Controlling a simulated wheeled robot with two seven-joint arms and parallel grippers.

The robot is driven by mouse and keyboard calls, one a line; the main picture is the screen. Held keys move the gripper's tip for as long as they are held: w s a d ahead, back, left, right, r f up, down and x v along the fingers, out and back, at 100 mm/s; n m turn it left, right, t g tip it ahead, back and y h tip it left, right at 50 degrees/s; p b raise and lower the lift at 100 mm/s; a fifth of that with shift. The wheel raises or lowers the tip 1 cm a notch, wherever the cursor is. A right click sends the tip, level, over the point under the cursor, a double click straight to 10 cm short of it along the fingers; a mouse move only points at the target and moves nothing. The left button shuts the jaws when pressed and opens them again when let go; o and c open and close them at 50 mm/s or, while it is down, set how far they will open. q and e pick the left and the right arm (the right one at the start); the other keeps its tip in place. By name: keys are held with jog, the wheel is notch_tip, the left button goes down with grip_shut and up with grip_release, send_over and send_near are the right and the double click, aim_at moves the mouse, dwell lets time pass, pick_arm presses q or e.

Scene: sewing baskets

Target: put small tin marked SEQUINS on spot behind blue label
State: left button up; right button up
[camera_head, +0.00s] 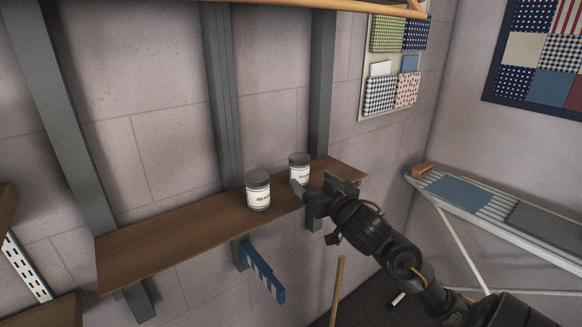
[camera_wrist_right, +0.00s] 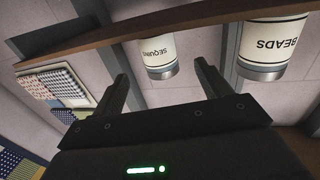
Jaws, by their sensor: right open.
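The small tin marked SEQUINS (camera_head: 299,172), white-labelled with a grey lid, stands upright on the brown wooden shelf (camera_head: 165,239) towards its right end. In the right wrist view the tin (camera_wrist_right: 159,58) appears upside down, ahead of and between the two fingers. My right gripper (camera_head: 326,184) is open and empty at the shelf's front edge, close to the tin; contact cannot be told. A blue piece with pale marks (camera_head: 263,272) sticks out below the shelf front; I cannot tell if it is the blue label. My left gripper is not in view.
A larger tin marked BEADS (camera_head: 258,192) stands just left of the SEQUINS tin; it also shows in the wrist view (camera_wrist_right: 272,46). The shelf's left half is bare. Grey posts (camera_head: 222,95) rise behind it. An ironing board (camera_head: 500,215) stands at right.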

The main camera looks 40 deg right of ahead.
aim_at(304, 171)
jog(key=shift+x, duration=2.25)
jog(key=shift+w+d, duration=0.1)
jog(key=shift+w, duration=0.25)
jog(key=shift+w+r, duration=0.1)
jog(key=shift+w+d+r, duration=0.1)
jog(key=shift+w+r, duration=0.05)
jog(key=shift+w, duration=0.15)
jog(key=p+x, duration=0.1)
jog(key=x, duration=0.3)
jog(key=shift+w, duration=0.2)
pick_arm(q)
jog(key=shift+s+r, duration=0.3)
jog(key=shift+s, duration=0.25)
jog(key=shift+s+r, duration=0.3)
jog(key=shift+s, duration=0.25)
pick_arm(e)
jog(key=c, duration=1.2)
